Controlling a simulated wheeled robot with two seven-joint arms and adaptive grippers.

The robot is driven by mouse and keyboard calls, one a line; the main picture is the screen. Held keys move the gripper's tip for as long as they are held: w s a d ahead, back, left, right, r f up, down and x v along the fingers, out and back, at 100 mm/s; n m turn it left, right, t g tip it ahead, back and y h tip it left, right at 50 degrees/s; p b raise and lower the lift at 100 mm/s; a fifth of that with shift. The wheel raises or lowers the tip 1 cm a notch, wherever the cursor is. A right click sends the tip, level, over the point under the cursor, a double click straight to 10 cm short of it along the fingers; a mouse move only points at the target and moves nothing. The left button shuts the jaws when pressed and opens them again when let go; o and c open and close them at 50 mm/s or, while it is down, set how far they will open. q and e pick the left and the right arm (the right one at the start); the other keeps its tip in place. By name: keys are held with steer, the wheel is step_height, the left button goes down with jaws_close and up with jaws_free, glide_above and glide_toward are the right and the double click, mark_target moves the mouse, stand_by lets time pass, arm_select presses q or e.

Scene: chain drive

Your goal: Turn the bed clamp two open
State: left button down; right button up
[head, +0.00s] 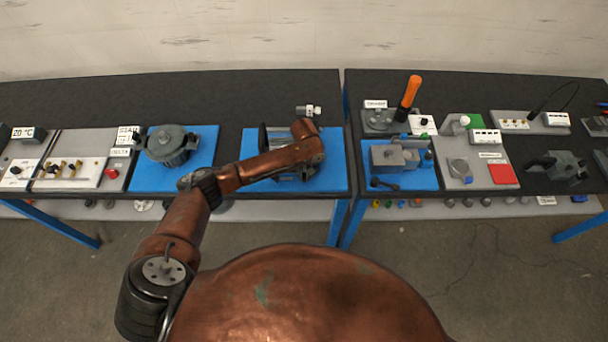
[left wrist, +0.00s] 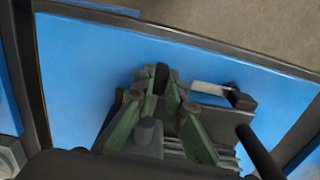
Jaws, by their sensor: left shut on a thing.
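The chain drive unit (head: 283,172) stands on the middle blue mat. Much of it is hidden under my left arm in the head view. My left gripper (left wrist: 161,92) shows in the left wrist view with its greenish-grey fingers drawn together at the unit. A small dark piece (left wrist: 162,73) sits between the fingertips. I cannot tell for sure whether it is bed clamp two's handle. A pale flat bar (left wrist: 209,90) with a black knob (left wrist: 241,99) lies just right of the fingertips. A dark rod (left wrist: 257,150) slants at the right. My right gripper is not in view.
A round grey housing (head: 171,146) stands on the left blue mat. A small white-ended part (head: 310,110) lies behind the unit.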

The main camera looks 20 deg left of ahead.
arm_select(q)
steer(key=m+p, duration=0.2)
steer(key=m, duration=0.1)
steer(key=shift+r+p, duration=0.15)
steer(key=shift+p, duration=0.25)
steer(key=m+p, duration=0.2)
steer(key=m, duration=0.2)
steer(key=shift+a+m+p, duration=0.15)
steer(key=shift+m+p, duration=0.15)
steer(key=m+p, duration=0.1)
steer(key=m, duration=0.3)
steer(key=shift+a+m, duration=0.1)
steer(key=shift+m, duration=0.2)
steer(key=m, duration=0.5)
steer(key=shift+w+p, duration=0.2)
steer(key=shift+p, duration=0.15)
steer(key=shift+m, duration=0.4)
steer(key=c, duration=2)
jaws_free()
steer(key=shift+o, duration=0.2)
step_height(320, 180, up, 12)
